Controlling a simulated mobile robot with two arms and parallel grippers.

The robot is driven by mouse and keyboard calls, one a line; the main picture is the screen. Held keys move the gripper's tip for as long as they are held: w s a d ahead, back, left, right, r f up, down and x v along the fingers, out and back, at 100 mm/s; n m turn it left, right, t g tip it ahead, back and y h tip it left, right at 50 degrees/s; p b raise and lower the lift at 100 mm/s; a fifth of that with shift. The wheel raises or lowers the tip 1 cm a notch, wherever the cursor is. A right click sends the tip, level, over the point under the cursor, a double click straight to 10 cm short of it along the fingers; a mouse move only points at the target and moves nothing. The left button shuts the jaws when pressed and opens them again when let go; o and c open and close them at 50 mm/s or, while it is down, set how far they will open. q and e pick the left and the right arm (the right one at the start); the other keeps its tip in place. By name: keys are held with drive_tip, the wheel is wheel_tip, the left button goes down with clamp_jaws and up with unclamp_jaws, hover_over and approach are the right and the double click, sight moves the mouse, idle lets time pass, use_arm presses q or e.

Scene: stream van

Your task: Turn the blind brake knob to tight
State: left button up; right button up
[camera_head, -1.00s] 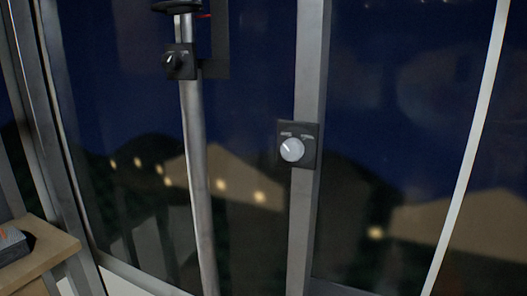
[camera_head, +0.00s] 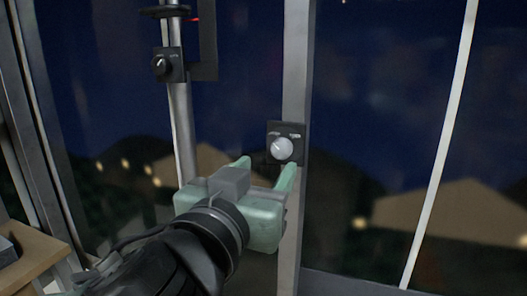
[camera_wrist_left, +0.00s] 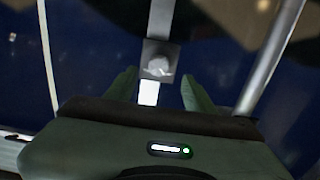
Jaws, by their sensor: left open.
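A light grey round knob (camera_head: 281,148) sits on a dark square plate (camera_head: 296,131) on a grey window post. In the left wrist view the knob (camera_wrist_left: 157,66) shows ahead, between and beyond the fingertips. My left gripper (camera_head: 267,163) is open and empty, its green fingers pointing at the knob from just below. I cannot tell whether a finger touches the plate. A second, black knob (camera_head: 160,65) is on a dark box on a pole at the upper left. The plate labels are too small to read, so I cannot tell which knob is the blind brake. My right gripper is not in view.
The metal pole (camera_head: 181,130) stands left of the post (camera_head: 291,230). Large dark window panes lie behind. A wooden surface (camera_head: 30,252) with a grey object (camera_head: 7,250) is at the lower left. The area right of the post is clear.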

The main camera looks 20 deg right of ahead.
sight(280, 151)
use_arm(q)
drive_tip(key=p+x, duration=0.1)
drive_tip(key=x, duration=0.5)
drive_tip(key=shift+w+d+r+p, duration=0.2)
drive_tip(key=shift+p, duration=0.2)
drive_tip(key=shift+w+d, duration=0.3)
drive_tip(key=shift+w, duration=0.1)
clamp_jaws()
